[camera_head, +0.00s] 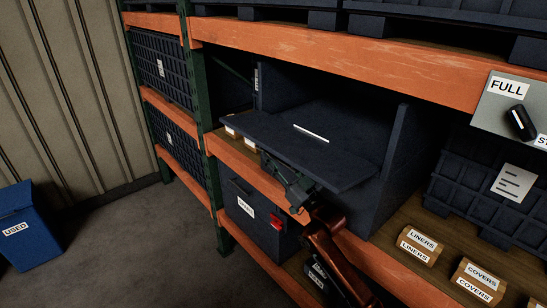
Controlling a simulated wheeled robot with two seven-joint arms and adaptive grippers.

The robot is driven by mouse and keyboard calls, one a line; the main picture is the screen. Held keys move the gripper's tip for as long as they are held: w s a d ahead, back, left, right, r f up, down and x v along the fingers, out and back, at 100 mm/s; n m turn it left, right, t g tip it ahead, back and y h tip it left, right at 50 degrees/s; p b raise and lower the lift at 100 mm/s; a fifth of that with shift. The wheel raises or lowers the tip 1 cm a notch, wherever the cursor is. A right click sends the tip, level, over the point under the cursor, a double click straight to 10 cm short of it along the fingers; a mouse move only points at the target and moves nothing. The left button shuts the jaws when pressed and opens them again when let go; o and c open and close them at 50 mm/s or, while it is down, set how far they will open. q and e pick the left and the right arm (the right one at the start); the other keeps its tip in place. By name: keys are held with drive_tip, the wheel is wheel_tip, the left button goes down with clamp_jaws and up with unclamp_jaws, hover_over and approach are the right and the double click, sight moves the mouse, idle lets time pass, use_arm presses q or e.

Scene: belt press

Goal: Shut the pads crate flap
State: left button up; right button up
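The dark blue crate (392,150) stands on the middle shelf, its front open. I take it for the pads crate, though I see no pads label on it. Its flap (290,147) is folded outward and lies roughly flat, sticking out over the shelf edge. A white strip (311,133) shows near the flap's inner side. My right gripper (284,178) is at the flap's outer edge, partly beneath it; I cannot tell if it touches. Its fingertips are partly hidden, so its opening is unclear. My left gripper is not in view.
Orange shelf beams (340,62) run above and below the crate. Small liners (417,245) and covers (480,280) boxes stand right of it. A dark bin (255,215) sits below. The blue used bin (28,232) stands on open floor at left.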

drive_tip(key=shift+c, duration=0.6)
clamp_jaws()
